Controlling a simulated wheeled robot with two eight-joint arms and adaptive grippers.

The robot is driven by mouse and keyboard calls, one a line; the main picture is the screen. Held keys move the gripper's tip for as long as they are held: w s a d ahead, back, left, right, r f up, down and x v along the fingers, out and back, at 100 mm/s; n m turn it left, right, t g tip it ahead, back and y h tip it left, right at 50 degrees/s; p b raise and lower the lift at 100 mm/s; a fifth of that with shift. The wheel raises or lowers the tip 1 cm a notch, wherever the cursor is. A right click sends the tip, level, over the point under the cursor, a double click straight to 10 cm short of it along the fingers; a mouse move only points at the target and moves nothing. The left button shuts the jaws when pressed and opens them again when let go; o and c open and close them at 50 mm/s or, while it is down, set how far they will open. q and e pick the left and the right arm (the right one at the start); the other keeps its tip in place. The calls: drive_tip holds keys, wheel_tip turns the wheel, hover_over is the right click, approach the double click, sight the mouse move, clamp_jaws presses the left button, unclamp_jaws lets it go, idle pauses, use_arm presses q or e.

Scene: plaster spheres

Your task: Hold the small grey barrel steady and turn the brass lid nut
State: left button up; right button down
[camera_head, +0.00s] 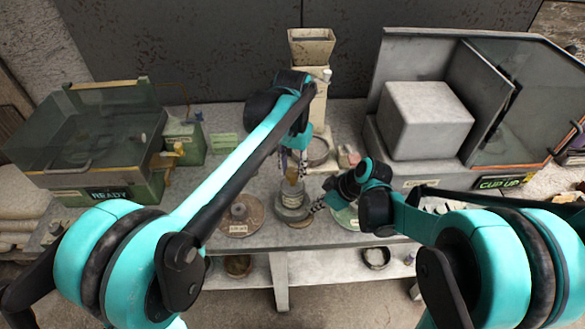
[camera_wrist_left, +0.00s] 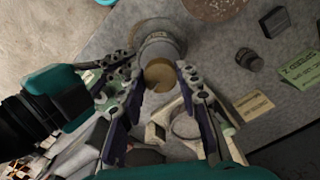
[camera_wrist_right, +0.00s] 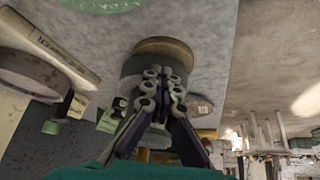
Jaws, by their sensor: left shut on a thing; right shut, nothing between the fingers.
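The small grey barrel (camera_head: 291,200) stands upright near the front middle of the table. It also shows in the left wrist view (camera_wrist_left: 160,46), and partly behind my right fingers in the right wrist view (camera_wrist_right: 131,67). The brass lid nut (camera_wrist_left: 158,73) is on the barrel's top. My left gripper (camera_head: 294,172) reaches down from above and is shut on the nut, one finger on each side. My right gripper (camera_wrist_right: 163,75) is shut and empty at the barrel's right side in the head view. I cannot tell whether its fingertips touch the barrel.
A green-based glass box marked READY (camera_head: 108,194) stands at left. A grey case with a pale block (camera_head: 425,120) stands at right. A cream hopper stand (camera_head: 311,47) is behind the barrel. A round plate (camera_head: 241,216) lies left of it. The table's front edge is close.

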sight(293, 172)
use_arm(q)
drive_tip(key=shift+d+m, duration=0.1)
drive_tip(key=shift+m, duration=2.2)
drive_tip(key=shift+s, duration=0.1)
drive_tip(key=o, duration=1.2)
wheel_tip(293, 172, up, 12)
drive_tip(key=shift+f, duration=0.1)
